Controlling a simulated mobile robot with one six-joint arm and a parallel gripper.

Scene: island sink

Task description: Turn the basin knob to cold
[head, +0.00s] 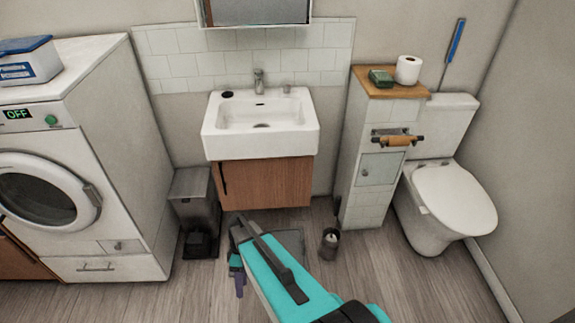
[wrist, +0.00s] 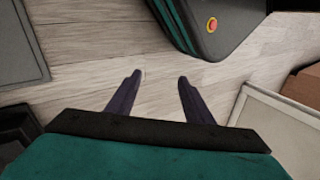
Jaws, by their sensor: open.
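The white basin (head: 211,140) is on the far wall above a wooden cabinet (head: 265,183). A grey metal tap (head: 258,79) stands at its back rim. A small grey piece (head: 287,88) sits on the rim right of the tap, and a small dark round item (head: 227,94) sits to the left. I cannot tell which part is the knob or its setting. My gripper (head: 239,288) is low in front of the cabinet, well below and apart from the basin. In the wrist view my gripper (wrist: 158,78) is open and empty, with two dark fingers over the floor.
A washing machine (head: 90,170) stands left, with a grey bin (head: 194,205) beside the cabinet. A tiled pillar (head: 364,208) and a toilet (head: 445,205) stand right. A small dark holder (head: 329,243) is on the floor. Wooden floor (head: 370,285) is clear in front.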

